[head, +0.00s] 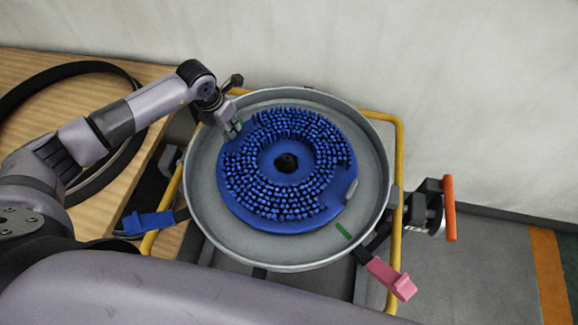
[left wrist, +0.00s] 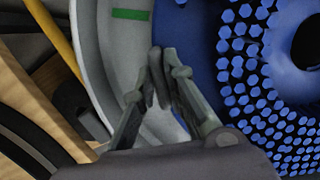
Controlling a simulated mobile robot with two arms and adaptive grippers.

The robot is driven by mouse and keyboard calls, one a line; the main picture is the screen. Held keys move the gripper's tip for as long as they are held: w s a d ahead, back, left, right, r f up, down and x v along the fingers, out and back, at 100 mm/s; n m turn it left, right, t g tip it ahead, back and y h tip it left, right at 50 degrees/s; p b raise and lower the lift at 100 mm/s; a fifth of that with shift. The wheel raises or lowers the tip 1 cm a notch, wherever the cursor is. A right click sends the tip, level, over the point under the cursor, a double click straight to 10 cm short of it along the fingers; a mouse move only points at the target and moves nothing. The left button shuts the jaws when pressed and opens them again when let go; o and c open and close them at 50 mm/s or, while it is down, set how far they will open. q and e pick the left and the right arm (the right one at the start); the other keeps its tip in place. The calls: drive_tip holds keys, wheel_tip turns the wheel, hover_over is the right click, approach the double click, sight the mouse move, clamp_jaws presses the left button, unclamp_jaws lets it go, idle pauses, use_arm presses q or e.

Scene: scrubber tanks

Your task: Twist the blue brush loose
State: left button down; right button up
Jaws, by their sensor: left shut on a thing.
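The blue brush (head: 285,222) is a round disc with rings of blue bristles facing up and a dark hole in its middle. It lies in a round grey pan (head: 205,205) and also shows at the right of the left wrist view (left wrist: 215,75). A grey lug (head: 351,191) stands on its right rim. My left gripper (head: 234,130) is at the brush's upper-left rim. In the left wrist view my left gripper (left wrist: 160,80) is shut on a small grey piece at the rim, mostly hidden between the fingertips. My right gripper is not in view.
A green mark (head: 343,230) is on the pan floor. A yellow tube frame (head: 399,150) surrounds the pan. A pink lever (head: 392,279), a blue lever (head: 150,223) and an orange handle (head: 449,208) stick out around it. A black ring (head: 40,84) lies on the wooden table (head: 60,62).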

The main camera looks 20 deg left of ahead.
sight(225, 145)
use_arm(q)
drive_tip(key=shift+s+a+n+p, duration=0.2)
drive_tip(key=shift+s+n+p, duration=0.4)
drive_tip(key=shift+s+n, duration=0.5)
drive_tip(key=shift+s, duration=0.25)
drive_tip(key=shift+s+r+y+p, duration=0.1)
drive_tip(key=shift+s+y+p, duration=0.25)
drive_tip(key=shift+s, duration=0.35)
drive_tip(key=c, duration=1.6)
unclamp_jaws()
drive_tip(key=shift+a+n, duration=0.1)
drive_tip(key=shift+n, duration=0.2)
drive_tip(key=shift+o, duration=0.2)
drive_tip(key=shift+s+f, duration=0.2)
drive_tip(key=shift+f, duration=0.1)
drive_tip(key=v, duration=1.2)
drive_tip(key=shift+r, duration=0.25)
drive_tip(key=shift+w+f, duration=0.1)
